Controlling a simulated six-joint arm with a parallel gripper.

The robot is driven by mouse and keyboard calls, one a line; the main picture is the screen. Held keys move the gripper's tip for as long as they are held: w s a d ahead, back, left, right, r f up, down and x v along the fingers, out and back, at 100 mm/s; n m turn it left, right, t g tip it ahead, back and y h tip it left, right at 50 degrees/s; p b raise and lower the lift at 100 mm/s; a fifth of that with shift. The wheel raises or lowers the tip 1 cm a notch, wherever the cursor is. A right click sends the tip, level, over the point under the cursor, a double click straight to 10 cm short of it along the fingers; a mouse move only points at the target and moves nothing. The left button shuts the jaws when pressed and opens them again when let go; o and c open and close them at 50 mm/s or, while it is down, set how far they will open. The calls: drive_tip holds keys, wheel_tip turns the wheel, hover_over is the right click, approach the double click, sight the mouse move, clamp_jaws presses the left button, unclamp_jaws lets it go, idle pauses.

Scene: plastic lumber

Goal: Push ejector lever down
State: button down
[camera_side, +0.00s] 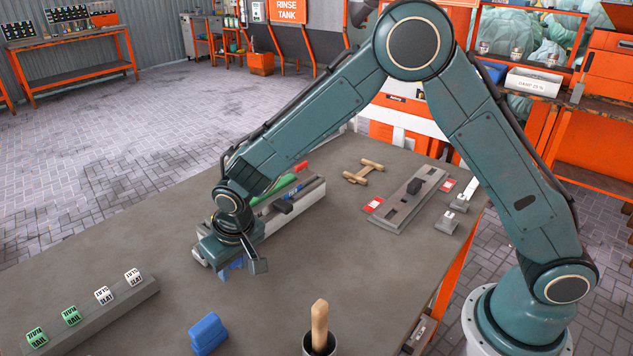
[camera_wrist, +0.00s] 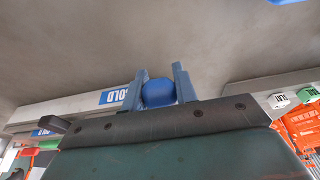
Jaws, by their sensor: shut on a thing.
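My gripper (camera_side: 233,268) is low at the near end of a long grey mould-like fixture (camera_side: 307,208) in the side view. In the wrist view its two blue fingers (camera_wrist: 157,88) stand on either side of a rounded blue piece (camera_wrist: 158,94) and are shut on it. This piece may be the end of the ejector lever; my gripper hides it in the side view. A black handle (camera_side: 283,206) sticks out from the fixture's side. A black handle also shows at lower left in the wrist view (camera_wrist: 58,124). A blue label (camera_wrist: 115,97) marks a grey bar behind the fingers.
A grey rack (camera_side: 146,288) with white and green lettered cubes is at front left. A blue block (camera_side: 208,333) and a cup with a wooden handle (camera_side: 319,325) stand at the front. A flat grey plate (camera_side: 410,199) and wooden piece (camera_side: 363,172) lie behind right.

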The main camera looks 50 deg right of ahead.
drive_tip(key=shift+s+f, duration=0.1)
drive_tip(key=shift+f, duration=0.95)
drive_tip(key=c, duration=1.1)
unclamp_jaws()
drive_tip(key=shift+r, duration=0.1)
drive_tip(key=v, duration=1.3)
drive_tip(key=shift+r, duration=0.35)
